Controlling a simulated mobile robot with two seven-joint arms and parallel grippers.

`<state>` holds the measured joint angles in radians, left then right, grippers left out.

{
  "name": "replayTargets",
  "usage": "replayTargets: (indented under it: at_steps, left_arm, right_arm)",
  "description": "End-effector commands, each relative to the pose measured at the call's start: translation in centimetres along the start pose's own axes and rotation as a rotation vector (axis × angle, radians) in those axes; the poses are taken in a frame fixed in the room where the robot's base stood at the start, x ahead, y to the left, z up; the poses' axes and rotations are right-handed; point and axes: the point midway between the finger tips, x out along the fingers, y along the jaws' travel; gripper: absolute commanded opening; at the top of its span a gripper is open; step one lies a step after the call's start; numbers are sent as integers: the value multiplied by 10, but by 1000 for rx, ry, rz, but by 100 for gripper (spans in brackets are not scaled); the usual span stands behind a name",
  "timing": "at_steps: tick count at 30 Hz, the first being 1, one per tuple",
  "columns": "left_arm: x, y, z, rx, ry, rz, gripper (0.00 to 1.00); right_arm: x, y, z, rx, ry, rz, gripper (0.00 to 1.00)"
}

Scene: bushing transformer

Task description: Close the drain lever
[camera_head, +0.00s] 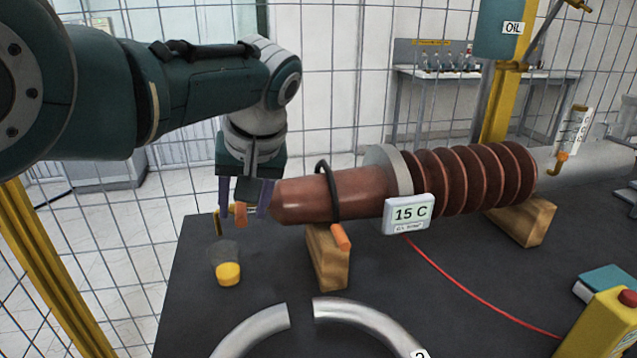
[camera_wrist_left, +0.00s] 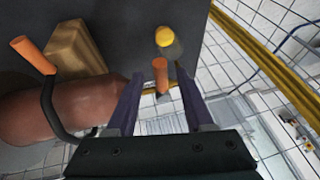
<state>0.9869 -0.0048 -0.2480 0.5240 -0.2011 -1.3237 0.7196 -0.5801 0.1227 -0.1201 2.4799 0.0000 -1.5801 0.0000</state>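The drain lever (camera_head: 240,214) has an orange handle at the left end of the brown bushing (camera_head: 300,199), above a brass spout (camera_head: 217,224). My left gripper (camera_head: 244,212) is open, with its two purple fingers on either side of the orange handle. In the left wrist view the handle (camera_wrist_left: 160,73) shows between the spread fingers (camera_wrist_left: 158,90), with gaps on both sides. A clear cup with yellow liquid (camera_head: 228,273) stands on the table below the spout. It also shows in the wrist view (camera_wrist_left: 166,38). My right gripper is not in view.
A black clamp ring with another orange handle (camera_head: 340,237) goes around the bushing. Wooden blocks (camera_head: 329,264) support it. A "15 C" display (camera_head: 408,214) is in front. Curved metal tubes (camera_head: 370,321) lie at the table's front. The dark table (camera_head: 188,305) is clear left of the cup.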

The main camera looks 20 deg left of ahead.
Motion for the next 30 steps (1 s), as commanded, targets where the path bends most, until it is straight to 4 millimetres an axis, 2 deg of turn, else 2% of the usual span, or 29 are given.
replayTargets:
  at_steps: [8,13,18,24,30]
  left_arm:
    - [-6,0,-1,1,1,0,52]
    - [-31,-1,-2,2,1,1,52]
    - [-58,0,-2,0,2,3,52]
    - [-86,0,-1,0,2,2,52]
    - [-99,0,0,1,0,0,52]
  right_arm:
    - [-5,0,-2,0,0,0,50]
    - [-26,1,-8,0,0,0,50]
    - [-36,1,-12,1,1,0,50]
    - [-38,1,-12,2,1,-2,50]
    - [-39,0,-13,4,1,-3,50]
